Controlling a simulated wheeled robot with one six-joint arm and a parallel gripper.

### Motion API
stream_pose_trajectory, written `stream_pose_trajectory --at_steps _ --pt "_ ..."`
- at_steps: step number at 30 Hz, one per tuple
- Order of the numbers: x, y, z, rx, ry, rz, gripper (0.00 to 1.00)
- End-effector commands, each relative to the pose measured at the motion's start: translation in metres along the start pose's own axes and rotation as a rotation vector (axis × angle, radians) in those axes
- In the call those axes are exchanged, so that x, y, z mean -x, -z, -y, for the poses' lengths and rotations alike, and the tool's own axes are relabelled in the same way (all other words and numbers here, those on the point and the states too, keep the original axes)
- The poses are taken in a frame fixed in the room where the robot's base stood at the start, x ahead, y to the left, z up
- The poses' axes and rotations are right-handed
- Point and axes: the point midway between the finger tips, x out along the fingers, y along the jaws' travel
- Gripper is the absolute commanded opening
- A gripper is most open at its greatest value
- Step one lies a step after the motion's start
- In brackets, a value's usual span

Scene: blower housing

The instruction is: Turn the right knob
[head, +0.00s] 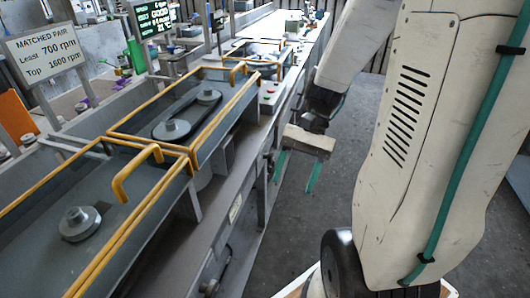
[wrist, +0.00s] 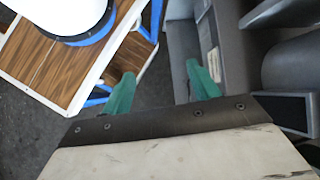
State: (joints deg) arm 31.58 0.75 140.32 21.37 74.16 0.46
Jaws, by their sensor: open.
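My gripper (head: 297,172) hangs over the floor to the right of the long grey bench (head: 235,205) in the head view. Its two green fingers are spread, with nothing between them. The open fingers also show in the wrist view (wrist: 161,75), pointing away from the camera. No thing is clearly recognisable as the right knob. Small controls, among them a red button (head: 271,90), sit on the bench's front ledge beyond the gripper. They are too small to tell apart.
Yellow rails (head: 125,185) frame the bench bays and stand above its top. A sign (head: 45,50) gives least 700 rpm, top 1600 rpm. A display (head: 152,18) with green digits stands behind. The floor (head: 285,225) right of the bench is clear.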

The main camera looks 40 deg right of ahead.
Motion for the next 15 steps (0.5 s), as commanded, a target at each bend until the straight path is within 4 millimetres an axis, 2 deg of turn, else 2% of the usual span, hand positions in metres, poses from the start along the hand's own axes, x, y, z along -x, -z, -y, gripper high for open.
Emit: stream_pose_trajectory --at_steps 8,15 --pt "-0.017 0.072 -0.005 -0.352 0.402 0.262 0.6" --pt "-0.024 0.151 -0.019 -0.651 0.812 0.447 0.6"
